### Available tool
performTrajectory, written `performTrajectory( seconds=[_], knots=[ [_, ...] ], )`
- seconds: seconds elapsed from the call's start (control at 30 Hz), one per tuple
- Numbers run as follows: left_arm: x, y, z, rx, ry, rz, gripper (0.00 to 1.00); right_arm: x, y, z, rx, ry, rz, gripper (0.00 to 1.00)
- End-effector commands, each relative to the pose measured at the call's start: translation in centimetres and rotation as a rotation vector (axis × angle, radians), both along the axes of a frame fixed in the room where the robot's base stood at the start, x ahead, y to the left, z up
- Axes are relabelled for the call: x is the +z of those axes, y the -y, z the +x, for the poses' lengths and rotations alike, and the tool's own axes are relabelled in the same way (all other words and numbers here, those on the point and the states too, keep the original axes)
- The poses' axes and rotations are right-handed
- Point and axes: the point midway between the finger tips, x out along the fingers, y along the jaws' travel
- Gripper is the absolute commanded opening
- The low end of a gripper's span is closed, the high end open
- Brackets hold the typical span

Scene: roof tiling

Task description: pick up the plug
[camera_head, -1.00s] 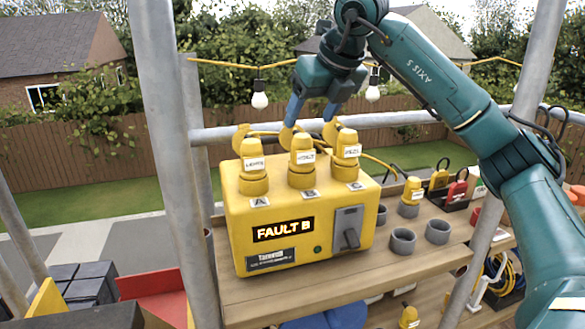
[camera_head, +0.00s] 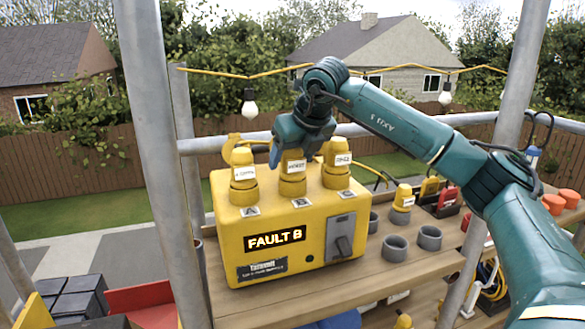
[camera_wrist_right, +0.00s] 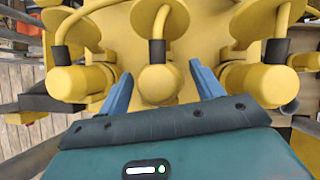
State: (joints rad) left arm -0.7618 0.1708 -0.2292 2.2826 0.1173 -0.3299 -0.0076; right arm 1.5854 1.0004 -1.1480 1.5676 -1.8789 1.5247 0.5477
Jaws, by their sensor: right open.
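The yellow box (camera_head: 229,232) shows "FAULT B" on its display. Three labelled yellow plugs stand upright in its top: the left plug (camera_head: 242,175), the middle plug (camera_head: 292,185) behind the B mark, and the right plug (camera_head: 336,176). My right gripper (camera_head: 290,150) is down at the top of the middle plug and hides part of it. In the right wrist view my open right gripper (camera_wrist_right: 160,74) has one blue finger on each side of the middle plug (camera_wrist_right: 158,84), with gaps visible. My left gripper is not in view.
The left plug (camera_wrist_right: 78,80) and right plug (camera_wrist_right: 255,82) stand close outside my fingers. Grey sockets (camera_head: 395,247) and a loose yellow plug (camera_head: 403,197) are on the wooden bench (camera_head: 375,277) to the right. A scaffold pole (camera_head: 155,130) stands at left.

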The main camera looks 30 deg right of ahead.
Motion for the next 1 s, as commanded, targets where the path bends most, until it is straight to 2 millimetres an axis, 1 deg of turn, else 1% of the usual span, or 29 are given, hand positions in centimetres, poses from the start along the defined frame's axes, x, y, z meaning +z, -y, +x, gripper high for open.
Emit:
performTrajectory(
  seconds=[0.03, 0.17, 0.4, 1.0],
  knots=[
    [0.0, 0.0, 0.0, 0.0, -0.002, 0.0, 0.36, -0.7, 0.0, 0.4, 0.0, -0.002, -0.001, 0.66],
    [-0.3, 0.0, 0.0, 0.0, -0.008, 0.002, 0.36, -1.5, 0.0, 1.0, 0.001, 0.0, -0.001, 0.66],
    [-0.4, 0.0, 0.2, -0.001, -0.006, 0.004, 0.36, -1.7, 0.0, 1.1, 0.001, 0.001, 0.0, 0.66],
    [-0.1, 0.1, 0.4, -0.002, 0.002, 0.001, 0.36, -1.6, 0.0, 1.0, 0.001, 0.0, 0.0, 0.17]
  ],
)
